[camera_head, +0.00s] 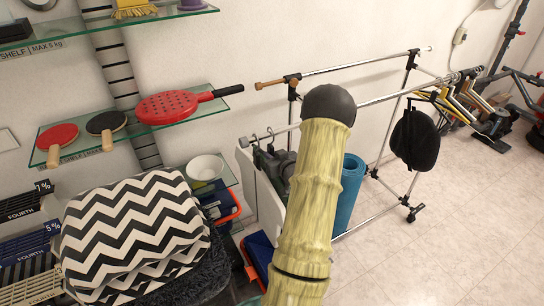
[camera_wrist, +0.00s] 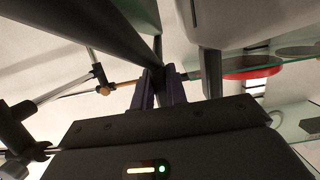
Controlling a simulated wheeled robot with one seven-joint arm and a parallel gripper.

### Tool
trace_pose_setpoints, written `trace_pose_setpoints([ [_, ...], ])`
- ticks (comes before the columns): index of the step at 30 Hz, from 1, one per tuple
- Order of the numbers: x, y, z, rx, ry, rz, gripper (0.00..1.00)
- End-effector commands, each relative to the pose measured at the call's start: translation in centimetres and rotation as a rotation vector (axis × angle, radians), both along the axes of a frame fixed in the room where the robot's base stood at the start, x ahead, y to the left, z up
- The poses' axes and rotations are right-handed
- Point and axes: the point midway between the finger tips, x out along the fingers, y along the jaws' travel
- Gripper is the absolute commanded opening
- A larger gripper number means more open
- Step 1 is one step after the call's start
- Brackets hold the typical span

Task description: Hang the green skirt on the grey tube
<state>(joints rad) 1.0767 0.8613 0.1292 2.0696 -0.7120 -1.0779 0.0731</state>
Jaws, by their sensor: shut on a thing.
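In the wrist view my gripper (camera_wrist: 159,85) is shut on a thin dark piece (camera_wrist: 158,73) that looks like part of a hanger. A thick dark bar (camera_wrist: 110,32) slants down toward the fingers. The grey tube (camera_head: 385,97) of the clothes rack runs from the left of my arm to the far right in the head view. Two hooks (camera_head: 262,135) show near its left end, over a pale panel and a dark shape. My arm hides part of the tube, and my gripper is hard to make out there.
A second rail (camera_head: 340,67) runs behind the tube. A black item (camera_head: 415,140) and several hangers (camera_head: 460,100) hang to the right. The floor (camera_head: 445,235) at right is clear.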

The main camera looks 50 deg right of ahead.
Motion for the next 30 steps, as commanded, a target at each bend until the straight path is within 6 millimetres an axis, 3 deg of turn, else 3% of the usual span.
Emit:
trace_pose_setpoints([
  [30,-0.19,0.10,-0.64,-0.001,-0.001,0.001,0.00],
])
